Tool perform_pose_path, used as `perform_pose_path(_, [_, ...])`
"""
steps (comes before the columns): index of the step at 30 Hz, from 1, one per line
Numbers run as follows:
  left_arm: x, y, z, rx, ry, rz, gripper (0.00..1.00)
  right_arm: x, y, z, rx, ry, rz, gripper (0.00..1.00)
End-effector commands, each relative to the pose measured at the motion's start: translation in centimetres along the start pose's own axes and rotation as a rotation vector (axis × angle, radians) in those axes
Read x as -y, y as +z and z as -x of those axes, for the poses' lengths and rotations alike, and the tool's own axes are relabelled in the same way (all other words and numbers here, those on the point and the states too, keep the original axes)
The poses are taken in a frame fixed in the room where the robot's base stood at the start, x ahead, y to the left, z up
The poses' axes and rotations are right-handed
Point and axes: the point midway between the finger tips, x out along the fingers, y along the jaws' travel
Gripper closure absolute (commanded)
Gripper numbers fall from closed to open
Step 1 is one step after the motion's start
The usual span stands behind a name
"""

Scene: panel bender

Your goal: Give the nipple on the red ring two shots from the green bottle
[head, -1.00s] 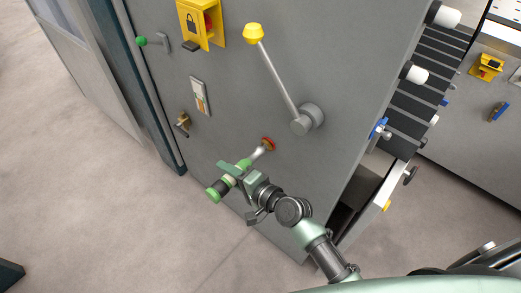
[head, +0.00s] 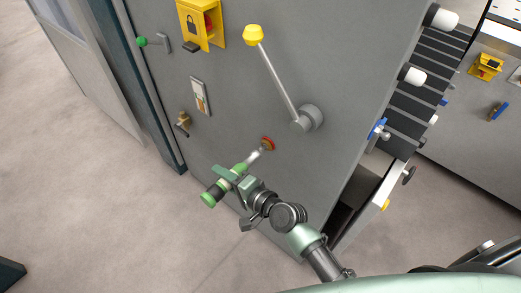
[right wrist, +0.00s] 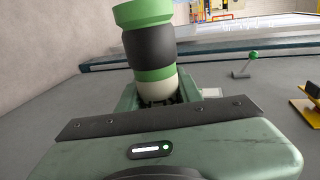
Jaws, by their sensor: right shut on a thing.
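The red ring (head: 267,143) is on the grey machine panel, low and right of its middle in the head view. The nipple inside it is too small to make out clearly. My right gripper (head: 232,176) is shut on the green bottle (head: 209,198), which has green bands, a dark middle and a pale nozzle. The bottle lies tilted, its nozzle pointing up and right at the red ring. The tip is very close to the ring; I cannot tell whether it touches. In the right wrist view the bottle (right wrist: 150,45) stands between the jaws. My left gripper is not in view.
A yellow-knobbed lever (head: 275,75) is on the panel above the ring. A yellow lock box (head: 203,24), a green-knobbed handle (head: 142,41) and a brass tap (head: 183,122) are to the upper left. Black rollers (head: 412,110) are at right.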

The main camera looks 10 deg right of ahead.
Motion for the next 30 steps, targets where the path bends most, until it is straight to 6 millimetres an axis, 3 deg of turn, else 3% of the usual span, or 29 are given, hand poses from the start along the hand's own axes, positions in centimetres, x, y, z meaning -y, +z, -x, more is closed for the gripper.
perform_pose_path(22, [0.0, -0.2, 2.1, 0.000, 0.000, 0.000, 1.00, 0.2, 6.9, 0.0, 0.000, -0.002, -0.002, 1.00])
perform_pose_path(30, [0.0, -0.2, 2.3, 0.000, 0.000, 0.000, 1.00, 0.1, 8.0, 0.0, -0.001, -0.002, 0.000, 1.00])
